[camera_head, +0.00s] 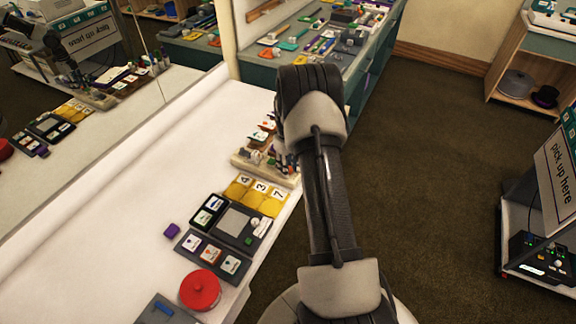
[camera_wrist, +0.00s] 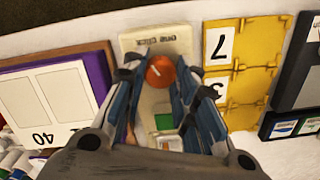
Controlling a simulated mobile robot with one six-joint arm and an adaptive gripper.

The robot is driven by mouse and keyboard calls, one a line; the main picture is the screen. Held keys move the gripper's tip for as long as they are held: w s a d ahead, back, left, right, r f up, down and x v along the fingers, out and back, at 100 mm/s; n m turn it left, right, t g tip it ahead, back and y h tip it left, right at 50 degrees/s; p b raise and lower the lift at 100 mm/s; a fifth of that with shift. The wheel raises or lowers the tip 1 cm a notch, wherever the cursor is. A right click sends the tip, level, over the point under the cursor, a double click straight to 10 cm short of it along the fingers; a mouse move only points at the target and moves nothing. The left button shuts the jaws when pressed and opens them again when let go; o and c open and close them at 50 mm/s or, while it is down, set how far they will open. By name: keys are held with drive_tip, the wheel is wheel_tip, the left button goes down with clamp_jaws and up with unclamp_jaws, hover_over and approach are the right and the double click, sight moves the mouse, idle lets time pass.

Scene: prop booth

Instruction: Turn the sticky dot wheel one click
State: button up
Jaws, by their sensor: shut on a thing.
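In the wrist view, an orange round knob with a white mark (camera_wrist: 160,71), which looks like the sticky dot wheel, sits between the fingertips of my gripper (camera_wrist: 158,80). My gripper is shut on it, a finger on either side. The cream base (camera_wrist: 155,36) beneath carries lettering that reads "one click" upside down. A green square (camera_wrist: 164,122) shows on the base between the fingers. In the head view my arm hides the gripper and the wheel.
Yellow number plates (camera_wrist: 248,60) lie right of the wheel in the wrist view; a purple-edged card board (camera_wrist: 52,92) lies left. In the head view, a red round lidded thing (camera_head: 200,290) and a dark card tray (camera_head: 236,222) stand on the white counter (camera_head: 130,175).

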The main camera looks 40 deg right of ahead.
drive_tip(key=n, duration=1.2)
drive_tip(key=shift+n, duration=0.4)
idle(0.3)
drive_tip(key=o, duration=1.1)
wheel_tip(320, 180, up, 12)
drive_tip(key=shift+r, duration=0.1)
idle(0.4)
